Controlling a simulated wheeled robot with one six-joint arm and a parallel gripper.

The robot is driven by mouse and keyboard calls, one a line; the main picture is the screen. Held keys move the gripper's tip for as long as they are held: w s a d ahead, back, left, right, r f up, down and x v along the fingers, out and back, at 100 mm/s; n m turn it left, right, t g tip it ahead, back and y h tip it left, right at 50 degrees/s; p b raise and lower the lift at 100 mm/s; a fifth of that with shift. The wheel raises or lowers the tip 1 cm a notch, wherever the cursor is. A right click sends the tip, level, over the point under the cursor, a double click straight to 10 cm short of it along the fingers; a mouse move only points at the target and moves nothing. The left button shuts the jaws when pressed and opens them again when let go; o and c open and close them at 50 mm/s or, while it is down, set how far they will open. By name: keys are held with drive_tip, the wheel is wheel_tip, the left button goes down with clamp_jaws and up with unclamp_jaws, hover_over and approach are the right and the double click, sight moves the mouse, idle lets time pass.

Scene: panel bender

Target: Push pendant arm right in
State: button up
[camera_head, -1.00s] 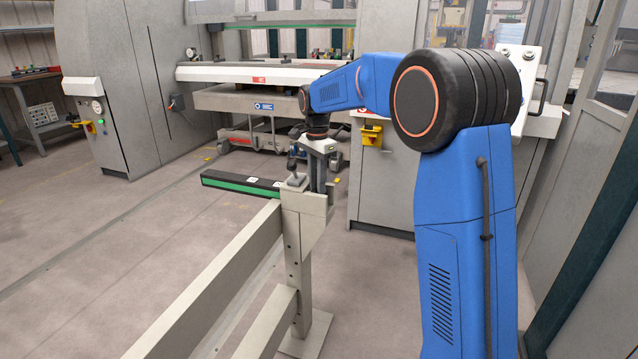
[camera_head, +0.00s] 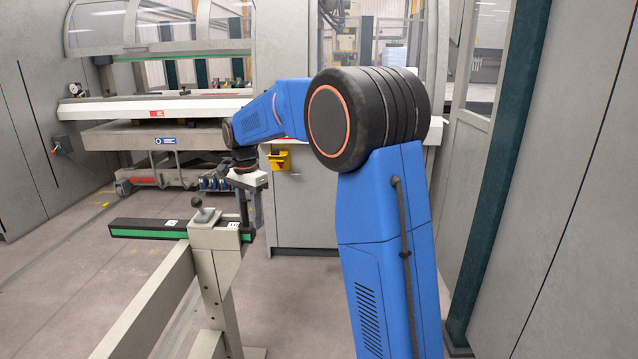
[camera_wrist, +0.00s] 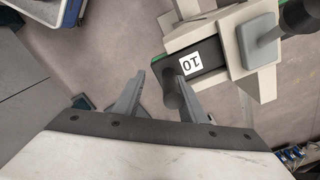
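The black bar with a green stripe (camera_head: 140,229) lies level through the head of a beige post (camera_head: 215,265) and sticks out mostly to its left; I take it as the pendant arm. Its right end, with a white label, shows just right of the post. In the wrist view that bar end (camera_wrist: 207,57) carries the label "10", with a dark upright cylinder (camera_wrist: 172,92) beside it. My gripper (camera_wrist: 156,80) points down there, its fingers apart on either side of the cylinder; I cannot tell whether they touch it. The head view shows my gripper (camera_head: 256,215) right beside the post.
A lever with a round knob (camera_head: 201,212) stands on the post top, close to my gripper. A beige rail (camera_head: 150,305) runs from the post toward the front left. The bender's table (camera_head: 150,110) and a yellow box (camera_head: 279,160) are behind. Grey panels stand at right.

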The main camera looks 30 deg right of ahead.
drive_tip(key=s+d, duration=0.6)
drive_tip(key=d, duration=0.3)
drive_tip(key=s+d, duration=0.6)
drive_tip(key=d, duration=0.2)
wheel_tip(320, 180, up, 11)
drive_tip(key=shift+d, duration=0.2)
drive_tip(key=shift+w+r, duration=0.1)
drive_tip(key=shift+w, duration=0.05)
wheel_tip(320, 180, up, 6)
drive_tip(key=n, duration=0.4)
wheel_tip(320, 180, down, 17)
drive_tip(key=shift+n, duration=0.3)
drive_tip(key=shift+r, duration=0.1)
drive_tip(key=shift+c, duration=0.4)
clamp_jaws()
